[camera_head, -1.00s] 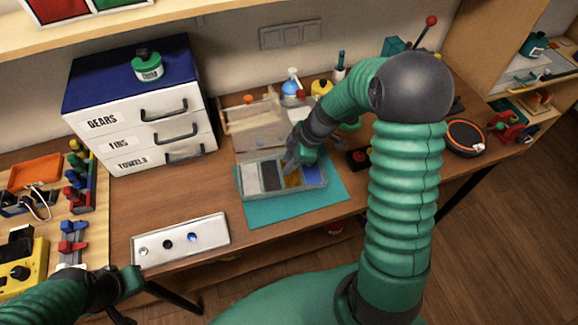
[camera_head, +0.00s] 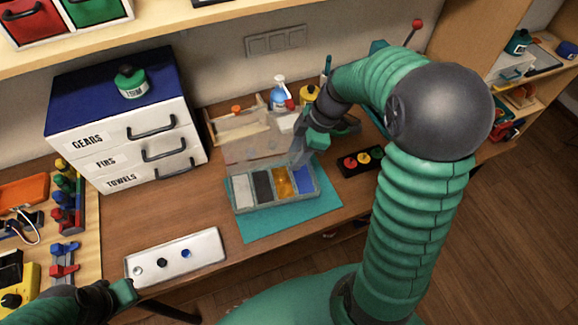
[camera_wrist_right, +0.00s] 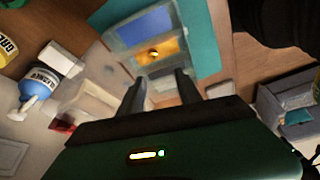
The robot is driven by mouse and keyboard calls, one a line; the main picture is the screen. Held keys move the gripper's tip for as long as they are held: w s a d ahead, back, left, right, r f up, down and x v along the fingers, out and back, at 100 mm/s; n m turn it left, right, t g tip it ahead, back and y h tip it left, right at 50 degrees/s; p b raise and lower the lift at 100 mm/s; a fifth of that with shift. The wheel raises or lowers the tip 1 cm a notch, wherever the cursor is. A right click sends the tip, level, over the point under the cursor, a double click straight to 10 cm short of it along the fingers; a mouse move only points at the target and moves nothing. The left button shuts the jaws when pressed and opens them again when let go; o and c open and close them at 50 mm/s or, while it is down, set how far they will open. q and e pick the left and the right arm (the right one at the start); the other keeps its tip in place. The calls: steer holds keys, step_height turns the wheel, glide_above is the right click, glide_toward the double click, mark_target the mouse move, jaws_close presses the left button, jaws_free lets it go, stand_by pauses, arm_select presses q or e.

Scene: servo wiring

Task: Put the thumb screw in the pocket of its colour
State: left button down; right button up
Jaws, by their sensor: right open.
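The open clear box (camera_head: 235,203) stands on a teal mat and has white, black, orange and blue pockets in a row. In the right wrist view a small yellowish thing, seemingly the thumb screw (camera_wrist_right: 154,53), lies in the orange pocket (camera_wrist_right: 143,57). It is hard to make out in the head view. My right gripper (camera_head: 297,160) is above the back of the box. Its two fingers are apart and empty in the wrist view (camera_wrist_right: 161,88). My left gripper (camera_head: 128,291) is low at the left, its jaws unclear.
A white strip (camera_head: 210,240) at the front holds white, black and blue round pieces. A drawer cabinet (camera_head: 130,135) stands left of the box. Bottles (camera_head: 279,98) stand behind it. A dark block with coloured buttons (camera_head: 361,161) lies to the right.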

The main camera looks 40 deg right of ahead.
steer(key=s+a+f+m+h, duration=0.1)
steer(key=s+a+f+m, duration=0.1)
steer(key=a+m, duration=0.3)
steer(key=s+a+f+m+h, duration=0.2)
steer(key=s+a+f+m, duration=0.1)
steer(key=s+a+m, duration=0.2)
steer(key=shift+a+m, duration=0.45)
steer(key=shift+m, duration=0.35)
